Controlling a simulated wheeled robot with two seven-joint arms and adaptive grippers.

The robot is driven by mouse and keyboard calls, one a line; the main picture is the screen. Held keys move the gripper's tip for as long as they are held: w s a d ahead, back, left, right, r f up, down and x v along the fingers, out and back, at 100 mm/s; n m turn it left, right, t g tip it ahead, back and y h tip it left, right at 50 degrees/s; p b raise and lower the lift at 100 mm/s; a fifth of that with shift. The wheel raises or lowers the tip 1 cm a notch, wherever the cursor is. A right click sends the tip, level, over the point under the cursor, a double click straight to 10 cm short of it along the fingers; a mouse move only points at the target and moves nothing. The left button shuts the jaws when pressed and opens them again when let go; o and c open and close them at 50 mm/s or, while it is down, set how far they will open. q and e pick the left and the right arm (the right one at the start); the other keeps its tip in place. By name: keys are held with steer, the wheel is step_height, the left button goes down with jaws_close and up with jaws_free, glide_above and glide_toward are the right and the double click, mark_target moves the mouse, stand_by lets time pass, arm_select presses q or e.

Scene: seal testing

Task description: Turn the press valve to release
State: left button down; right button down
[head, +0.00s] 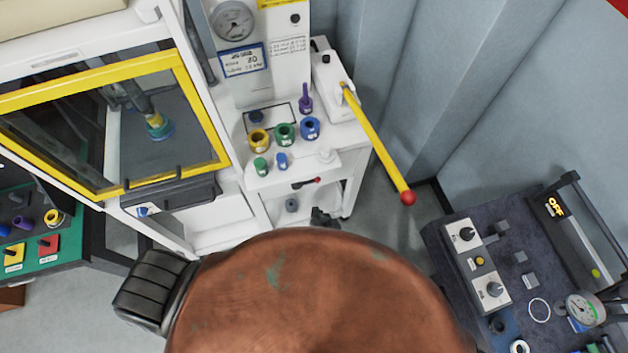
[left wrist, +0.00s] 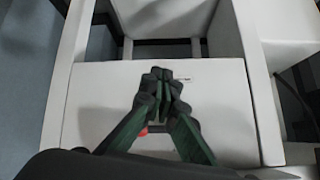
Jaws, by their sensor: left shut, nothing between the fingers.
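The press valve appears as a small black handle with a red tip (head: 305,183) on the white front of the press stand, below the shelf of coloured parts. In the left wrist view a bit of red (left wrist: 143,132), probably its tip, shows beside and partly behind the left finger. My left gripper (left wrist: 162,78) is shut and empty in front of the white panel. In the head view only a dark part of it (head: 325,217) shows, low by the stand and below the handle; my copper-coloured arm hides the rest. Contact with the handle cannot be told. My right gripper is not in view.
A long yellow lever with a red ball (head: 378,145) slants out from the stand's right side. Yellow, green and blue rings (head: 284,133) stand on the shelf. A yellow-framed window (head: 190,110) is on the left. A dark bench (head: 520,240) with instruments stands right.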

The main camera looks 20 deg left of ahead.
arm_select(q)
step_height(320, 180, up, 13)
steer(key=d+n+t+y, duration=0.1)
steer(key=n, duration=0.2)
steer(key=shift+w+d+n+t+p, duration=0.25)
steer(key=shift+w+n+t+p, duration=0.05)
steer(key=shift+w+p, duration=0.1)
steer(key=shift+w, duration=0.1)
steer(key=x, duration=1)
steer(key=shift+a+r+p, duration=0.15)
steer(key=shift+a+p, duration=0.1)
steer(key=shift+p, duration=0.1)
steer(key=shift+d, duration=0.1)
